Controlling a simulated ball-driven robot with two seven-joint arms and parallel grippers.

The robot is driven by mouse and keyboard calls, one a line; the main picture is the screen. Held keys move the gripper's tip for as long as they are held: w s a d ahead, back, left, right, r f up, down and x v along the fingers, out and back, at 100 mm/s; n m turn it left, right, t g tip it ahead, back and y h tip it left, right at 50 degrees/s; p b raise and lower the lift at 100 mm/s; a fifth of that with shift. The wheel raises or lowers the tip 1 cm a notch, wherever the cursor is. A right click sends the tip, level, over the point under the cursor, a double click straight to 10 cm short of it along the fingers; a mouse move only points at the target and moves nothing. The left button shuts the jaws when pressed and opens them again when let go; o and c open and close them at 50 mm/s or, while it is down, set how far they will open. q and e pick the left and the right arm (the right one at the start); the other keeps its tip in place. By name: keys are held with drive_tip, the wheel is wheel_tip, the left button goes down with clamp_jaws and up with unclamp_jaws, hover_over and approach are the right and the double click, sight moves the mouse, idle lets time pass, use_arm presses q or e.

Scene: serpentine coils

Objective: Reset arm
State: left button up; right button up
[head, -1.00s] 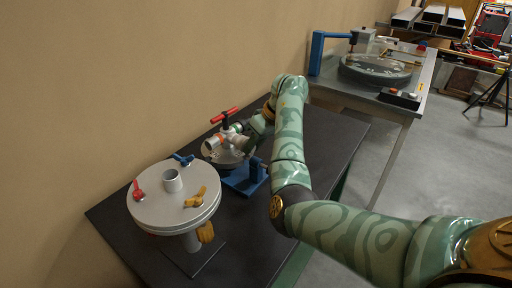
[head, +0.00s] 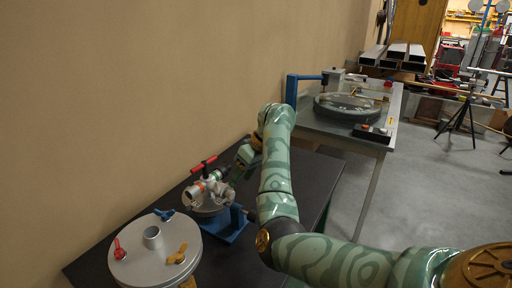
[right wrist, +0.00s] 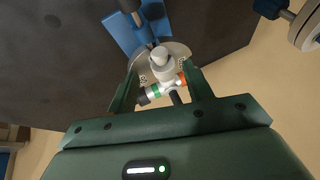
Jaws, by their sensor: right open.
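My right gripper (head: 236,172) comes down behind the silver valve fitting at the end of my green patterned arm. In the right wrist view its two green fingers (right wrist: 160,84) are spread apart, with the fitting (right wrist: 160,68) showing between and beyond them. I see no firm grip on it, and cannot tell whether a finger touches it. The fitting (head: 206,190) has a red T-handle (head: 203,164) and green and orange bands, and is by a blue stand (head: 231,228). My left gripper is not in view.
A round grey lidded vessel (head: 140,262) with red, blue and yellow clamp knobs stands nearer on the dark table (head: 312,180). A wall runs along the left. Open floor (head: 425,200) lies to the right.

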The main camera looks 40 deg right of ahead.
drive_tip(key=p+v, duration=0.7)
drive_tip(key=v, duration=0.2)
drive_tip(key=shift+r, duration=0.25)
drive_tip(key=shift+s+f, duration=0.1)
